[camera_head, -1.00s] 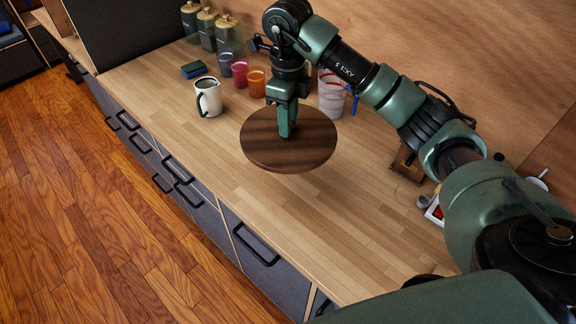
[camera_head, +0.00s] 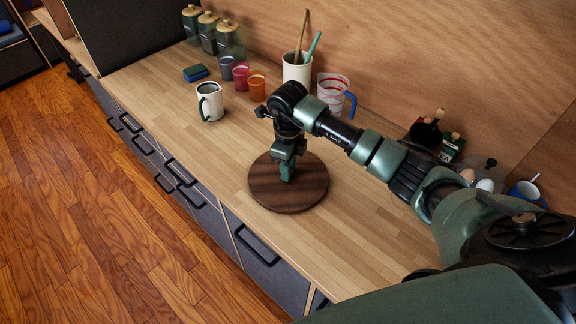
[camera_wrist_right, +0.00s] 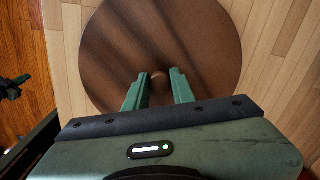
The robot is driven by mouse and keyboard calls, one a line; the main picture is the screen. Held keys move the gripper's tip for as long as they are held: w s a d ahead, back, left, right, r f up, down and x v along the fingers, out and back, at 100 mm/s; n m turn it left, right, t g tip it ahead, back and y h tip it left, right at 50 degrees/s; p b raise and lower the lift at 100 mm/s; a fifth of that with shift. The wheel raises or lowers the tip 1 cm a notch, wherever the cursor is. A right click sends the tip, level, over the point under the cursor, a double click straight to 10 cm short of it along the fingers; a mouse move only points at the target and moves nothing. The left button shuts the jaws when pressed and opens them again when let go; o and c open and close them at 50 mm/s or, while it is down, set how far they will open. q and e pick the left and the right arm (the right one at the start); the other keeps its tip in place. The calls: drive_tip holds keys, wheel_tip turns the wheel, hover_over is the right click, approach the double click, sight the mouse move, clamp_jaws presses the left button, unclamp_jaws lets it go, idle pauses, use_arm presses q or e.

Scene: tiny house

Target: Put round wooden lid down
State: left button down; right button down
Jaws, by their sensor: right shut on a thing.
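The round wooden lid (camera_head: 306,192) is a dark brown disc. In the head view it lies flat at the counter's surface, near the middle of the wooden counter (camera_head: 350,240); whether it fully touches is hard to tell. My right gripper (camera_head: 287,174) points down over the lid's middle and is shut on it. In the right wrist view the lid (camera_wrist_right: 200,50) fills the upper middle, and the fingers of my right gripper (camera_wrist_right: 158,82) stand on either side of its small knob (camera_wrist_right: 158,75).
A white mug (camera_head: 210,101), a sponge (camera_head: 195,72), small coloured cups (camera_head: 257,86), canisters (camera_head: 208,32), a utensil holder (camera_head: 297,70) and a measuring cup (camera_head: 332,91) stand behind the lid. Bare counter lies around it. The front edge is at the left.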

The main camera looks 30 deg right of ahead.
drive_tip(key=shift+f, duration=0.15)
drive_tip(key=c, duration=1.2)
unclamp_jaws()
drive_tip(key=shift+r, duration=0.3)
wheel_tip(320, 180, up, 12)
drive_tip(key=b, duration=0.4)
drive_tip(key=shift+f, duration=0.1)
